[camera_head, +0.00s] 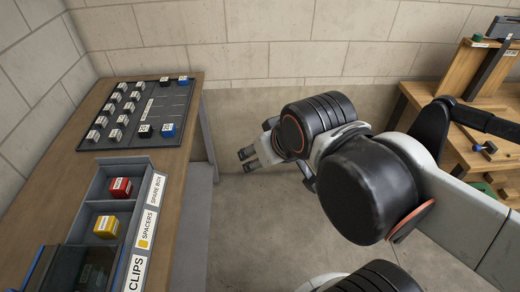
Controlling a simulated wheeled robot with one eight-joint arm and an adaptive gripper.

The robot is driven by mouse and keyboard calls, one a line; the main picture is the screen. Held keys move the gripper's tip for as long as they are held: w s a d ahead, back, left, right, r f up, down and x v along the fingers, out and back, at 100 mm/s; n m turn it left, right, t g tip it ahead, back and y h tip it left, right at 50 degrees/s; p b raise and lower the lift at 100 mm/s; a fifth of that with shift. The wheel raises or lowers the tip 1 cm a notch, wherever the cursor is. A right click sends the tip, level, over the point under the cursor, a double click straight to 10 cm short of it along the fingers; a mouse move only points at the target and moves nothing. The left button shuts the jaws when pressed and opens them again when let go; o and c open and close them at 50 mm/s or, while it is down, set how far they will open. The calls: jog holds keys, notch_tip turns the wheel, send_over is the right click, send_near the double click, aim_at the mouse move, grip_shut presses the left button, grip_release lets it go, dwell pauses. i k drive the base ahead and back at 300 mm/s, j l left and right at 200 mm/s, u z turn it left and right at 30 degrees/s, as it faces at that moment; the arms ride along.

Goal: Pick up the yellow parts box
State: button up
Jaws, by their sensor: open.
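The yellow parts box (106,227) is a small cube in the middle compartment of a grey divided bin (101,190), beside the label "SPACERS". The bin stands on the wooden bench at the lower left. My gripper (246,160) is open and empty, to the right of the bench and up and to the right of the yellow box, well apart from it. Its fingers point left. My arm reaches in from the right side of the picture.
A red box (121,187) sits in the bin's compartment labelled "SPARE BOX". A dark tray (170,108) with several small grey, black and blue cubes lies behind it on the bench (190,134). A wooden workstation (486,75) stands at the right. Open floor lies between.

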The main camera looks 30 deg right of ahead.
aim_at(106, 228)
jog(key=j+u, duration=0.15)
jog(key=u, duration=1.1)
jog(key=k, duration=0.05)
